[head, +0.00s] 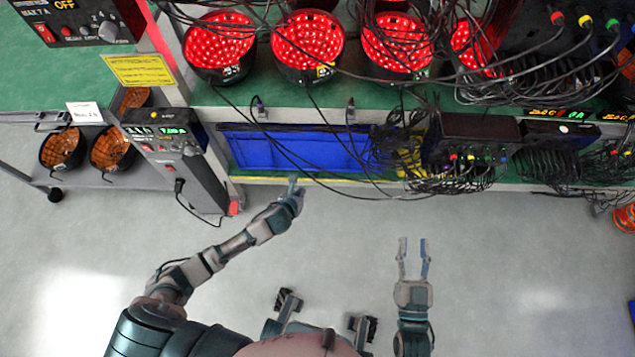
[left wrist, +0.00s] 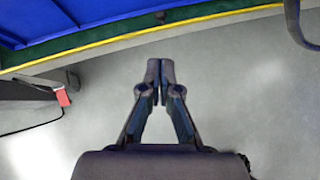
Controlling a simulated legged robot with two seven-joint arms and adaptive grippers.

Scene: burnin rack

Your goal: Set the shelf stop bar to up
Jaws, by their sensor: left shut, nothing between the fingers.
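A thin yellow bar (head: 262,180) runs along the front edge of the lower green shelf in the head view, below a blue bin. It also crosses the top of the left wrist view (left wrist: 110,40). I cannot tell for certain that it is the stop bar, or whether it is up or down. My left gripper (head: 292,183) is at this edge in the head view. In the left wrist view its fingers (left wrist: 160,72) are together and empty, with the bar beyond the tips; contact is not visible. My right gripper (head: 413,245) is open and empty over the floor.
The blue bin (head: 300,152) lies on the shelf, with black cables hanging across it. A grey power unit (head: 185,165) with a red-tipped foot stands left of my left gripper. Several red-lit bowls (head: 308,45) sit above.

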